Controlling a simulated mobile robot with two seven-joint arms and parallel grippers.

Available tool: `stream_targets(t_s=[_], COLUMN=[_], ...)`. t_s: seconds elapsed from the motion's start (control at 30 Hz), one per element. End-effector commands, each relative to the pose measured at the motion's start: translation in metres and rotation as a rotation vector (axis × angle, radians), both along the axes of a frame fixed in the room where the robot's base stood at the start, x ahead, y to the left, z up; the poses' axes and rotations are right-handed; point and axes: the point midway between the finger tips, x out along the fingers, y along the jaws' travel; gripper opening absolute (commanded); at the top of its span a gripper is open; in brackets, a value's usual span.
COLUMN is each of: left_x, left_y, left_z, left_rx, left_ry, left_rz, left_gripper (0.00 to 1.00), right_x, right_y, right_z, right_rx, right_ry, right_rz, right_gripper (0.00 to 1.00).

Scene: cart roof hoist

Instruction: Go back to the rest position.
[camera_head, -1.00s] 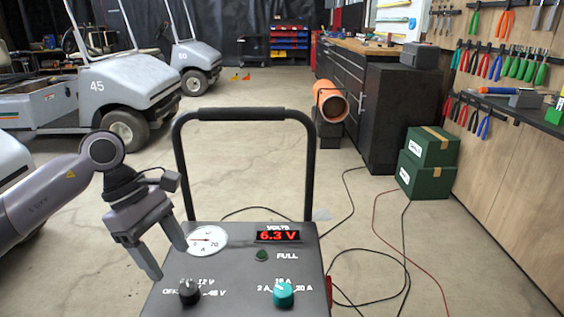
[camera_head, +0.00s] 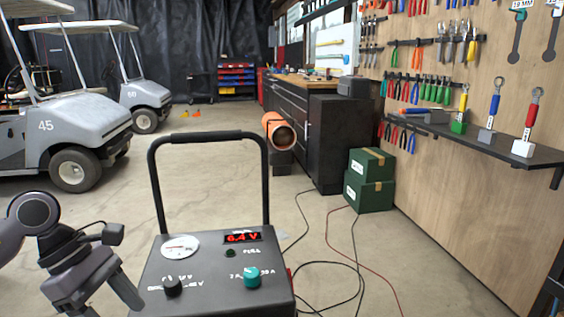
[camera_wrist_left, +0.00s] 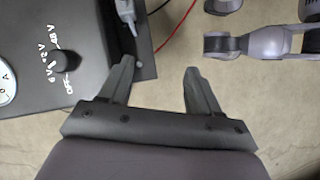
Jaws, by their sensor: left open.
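My left gripper (camera_head: 108,302) is open and empty at the lower left of the head view, left of the charger box (camera_head: 213,272) and apart from its knobs. The box is dark grey with a black handle frame, a round dial, a black knob (camera_head: 173,286), a teal knob (camera_head: 252,277) and a red display (camera_head: 243,237) reading 6.4 V. In the left wrist view the open fingers (camera_wrist_left: 158,82) have bare floor between them, with the box corner and its black knob (camera_wrist_left: 62,57) at the left. My right gripper is not clearly seen.
Two grey carts (camera_head: 75,135) stand at the left. Dark cabinets (camera_head: 338,145), green boxes (camera_head: 369,180) and a wall shelf with tools (camera_head: 480,140) line the right. Black and red cables (camera_head: 345,262) lie on the floor beside the box. Floor beyond the handle is open.

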Motion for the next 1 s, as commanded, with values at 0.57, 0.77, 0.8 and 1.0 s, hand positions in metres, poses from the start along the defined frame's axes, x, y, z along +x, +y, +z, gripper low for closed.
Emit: stream_targets(t_s=[0.57, 0.77, 0.8, 1.0], left_x=[-0.024, 0.0, 0.004, -0.001], left_y=[-0.186, -0.166, -0.158, -0.119], left_z=[0.022, 0.002, -0.008, -0.092], left_rx=[-1.258, -1.604, -1.659, 1.81], left_ry=[0.816, 1.298, 1.401, -1.876], left_rz=[0.631, 1.078, 1.176, -1.683], left_gripper=[0.63, 0.63, 0.63, 0.63], right_x=[0.005, 0.005, 0.005, 0.004], right_y=[0.0, -0.001, -0.001, -0.001], right_z=[0.002, 0.002, 0.002, 0.002], right_rx=[-0.002, -0.002, -0.002, -0.002], right_ry=[-0.012, -0.012, -0.011, -0.009], right_rz=[0.0, -0.001, -0.001, -0.001], right_gripper=[0.57, 0.57, 0.57, 0.57])
